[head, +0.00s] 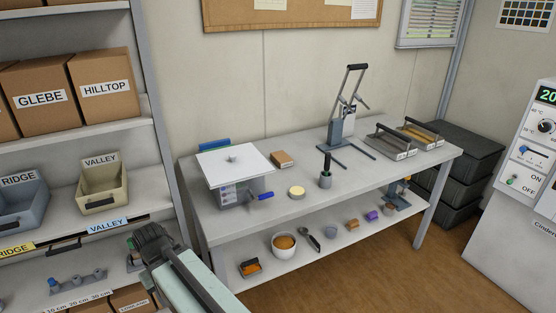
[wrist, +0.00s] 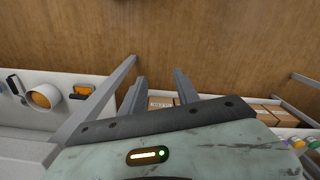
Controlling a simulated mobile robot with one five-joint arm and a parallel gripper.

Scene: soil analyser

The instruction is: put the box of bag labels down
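No box marked as bag labels can be read in either view. A small tan box (head: 282,159) lies flat on the bench (head: 222,226), behind a round pale dish; it may be the box of bag labels, but I cannot tell. My gripper (wrist: 160,84) shows two dark fingers apart in the wrist view, with nothing held between them. Beyond the fingers are the floor and low brown boxes. In the head view my gripper (head: 150,240) is in front of the gap between shelving and bench, its fingers not clear.
Left shelving holds cartons (head: 104,88) and a VALLEY bin (head: 102,190). Bare bench top shows near the front edge.

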